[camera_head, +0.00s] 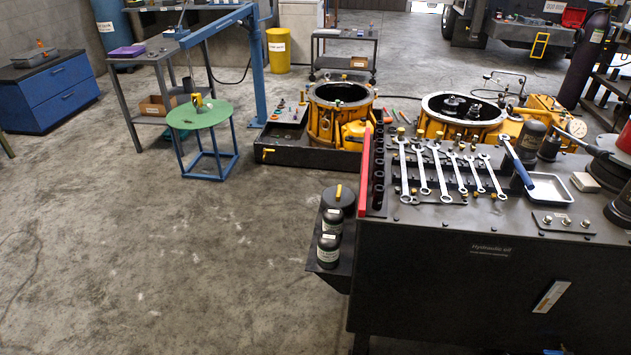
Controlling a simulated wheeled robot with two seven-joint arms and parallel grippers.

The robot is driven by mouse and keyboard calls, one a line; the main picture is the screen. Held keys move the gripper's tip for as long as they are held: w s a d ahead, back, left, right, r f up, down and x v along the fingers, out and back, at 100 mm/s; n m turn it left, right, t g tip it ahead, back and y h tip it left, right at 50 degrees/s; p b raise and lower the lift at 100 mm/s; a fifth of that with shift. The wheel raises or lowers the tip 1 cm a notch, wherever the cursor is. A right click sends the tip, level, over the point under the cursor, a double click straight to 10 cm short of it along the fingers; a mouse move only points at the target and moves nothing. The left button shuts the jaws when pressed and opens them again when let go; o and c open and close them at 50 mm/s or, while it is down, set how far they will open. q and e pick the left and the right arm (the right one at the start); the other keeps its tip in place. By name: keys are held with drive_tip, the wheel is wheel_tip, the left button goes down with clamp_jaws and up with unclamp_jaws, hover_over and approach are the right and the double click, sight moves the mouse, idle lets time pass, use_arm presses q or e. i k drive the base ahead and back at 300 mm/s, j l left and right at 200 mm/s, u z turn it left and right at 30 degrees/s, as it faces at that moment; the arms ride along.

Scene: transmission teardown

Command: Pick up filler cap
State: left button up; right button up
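No part is clearly recognisable as the filler cap at this size. A round black part with a yellow upright handle (338,203) sits at the left side of the dark workbench. A small yellow piece (197,100) lies on the round green table (215,114) at the left, beside a small white one. Small yellow pieces also show around the orange transmission housings; I cannot tell what they are. Neither of my grippers is in view.
The dark workbench (450,265) with wrenches (423,168) fills the right front. Two orange housings (340,112) (462,115) stand behind it. A blue hoist (258,65) rises beyond the green table. A blue cabinet (50,90) stands far left. The concrete floor at left is clear.

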sight(338, 196)
drive_tip(key=i+j, duration=1.2)
drive_tip(key=j, duration=0.15)
